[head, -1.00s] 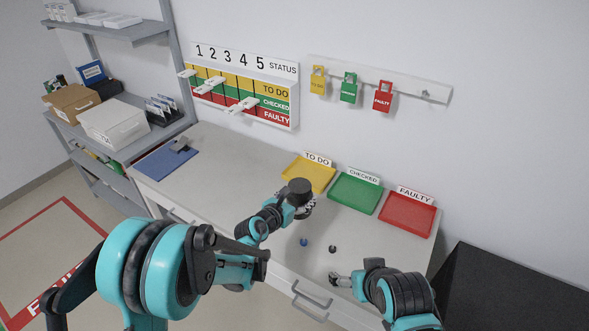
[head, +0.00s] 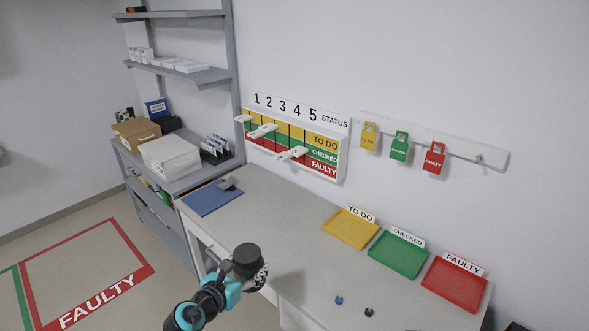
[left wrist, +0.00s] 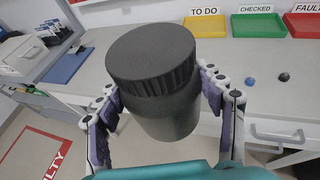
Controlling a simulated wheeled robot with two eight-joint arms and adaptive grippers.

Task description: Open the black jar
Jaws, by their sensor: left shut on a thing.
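The black jar (head: 247,257) is in my left gripper (head: 250,277), held up near the front edge of the counter. The left wrist view shows the jar (left wrist: 158,112) between the two padded fingers of the gripper (left wrist: 165,108), which are shut on its sides. Its ribbed, dark lid (left wrist: 150,52) sits on top of the body, a little tilted in that view. The jar's underside is hidden. My right gripper is in neither view now.
Yellow (head: 350,228), green (head: 398,254) and red (head: 455,284) trays stand along the counter's back. A small blue piece (head: 339,300) and a small black piece (head: 369,312) lie in front. A blue mat (head: 212,199) lies at left. The counter's middle (head: 290,235) is clear.

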